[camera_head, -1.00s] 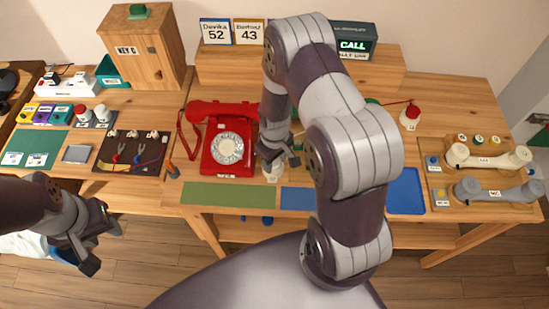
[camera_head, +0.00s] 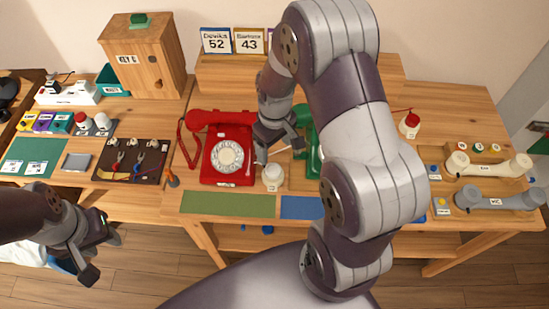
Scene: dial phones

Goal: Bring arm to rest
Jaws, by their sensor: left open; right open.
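My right arm comes up from the bottom right and bends over the middle of the desk. Its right gripper (camera_head: 274,152) is open and points down just right of the red dial phone (camera_head: 228,153), above and behind a small white-topped jar (camera_head: 272,177). I see nothing held in it, though the arm hides part of the desk. My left gripper (camera_head: 104,257) is open and empty at the lower left, in front of the desk and over the floor. A green phone (camera_head: 314,154) is mostly hidden behind my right arm.
The wooden cabinet (camera_head: 146,60) stands at the back left. Cards (camera_head: 216,40) stand on the raised shelf. A green mat (camera_head: 227,205) and a blue mat (camera_head: 301,207) lie at the front edge. Cream and grey handsets (camera_head: 490,166) lie at the right.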

